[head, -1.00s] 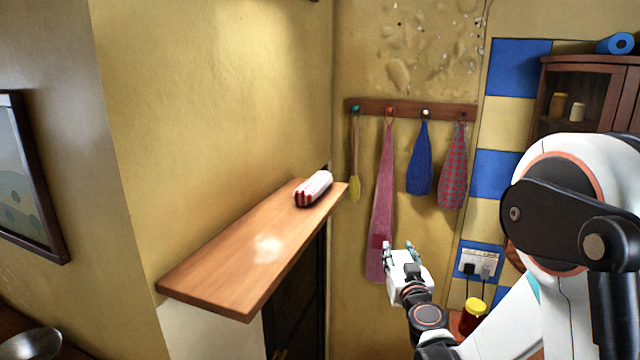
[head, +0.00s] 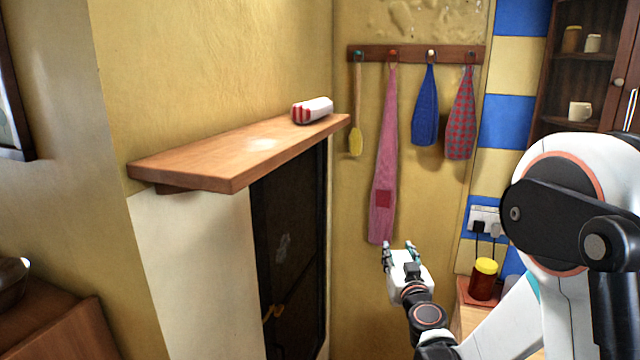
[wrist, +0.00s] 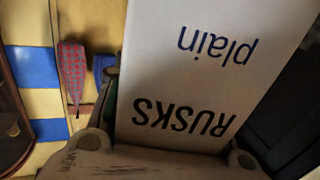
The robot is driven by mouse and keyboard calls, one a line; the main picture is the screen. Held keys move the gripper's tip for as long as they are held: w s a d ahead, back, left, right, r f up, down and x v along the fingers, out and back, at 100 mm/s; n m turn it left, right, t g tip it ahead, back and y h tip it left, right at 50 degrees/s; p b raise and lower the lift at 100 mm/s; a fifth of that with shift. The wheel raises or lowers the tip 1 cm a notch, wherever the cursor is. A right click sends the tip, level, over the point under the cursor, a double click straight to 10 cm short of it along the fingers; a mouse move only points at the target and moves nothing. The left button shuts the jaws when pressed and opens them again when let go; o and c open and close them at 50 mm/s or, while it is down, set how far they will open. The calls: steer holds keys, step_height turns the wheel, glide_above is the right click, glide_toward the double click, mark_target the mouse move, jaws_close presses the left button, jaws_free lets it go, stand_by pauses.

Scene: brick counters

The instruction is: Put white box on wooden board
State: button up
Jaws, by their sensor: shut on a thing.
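The white box (wrist: 200,70) fills much of the wrist view, with "plain" and "RUSKS" printed upside down on its face. My gripper (head: 398,250) is shut on it; in the head view the box is hard to tell apart from the white gripper parts. The wooden board (head: 215,163) is a shelf on the yellow wall, left of and higher in the picture than my gripper. My gripper is apart from the board, in front of the far wall.
A red-and-white packet (head: 312,110) lies on the board's far end; the near part is bare. A dark door (head: 290,240) is under the board. Cloths hang from a hook rail (head: 418,54). A yellow-lidded jar (head: 484,280) stands at right.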

step_height(320, 180, down, 12)
steer(key=b, duration=1)
steer(key=shift+r, duration=0.15)
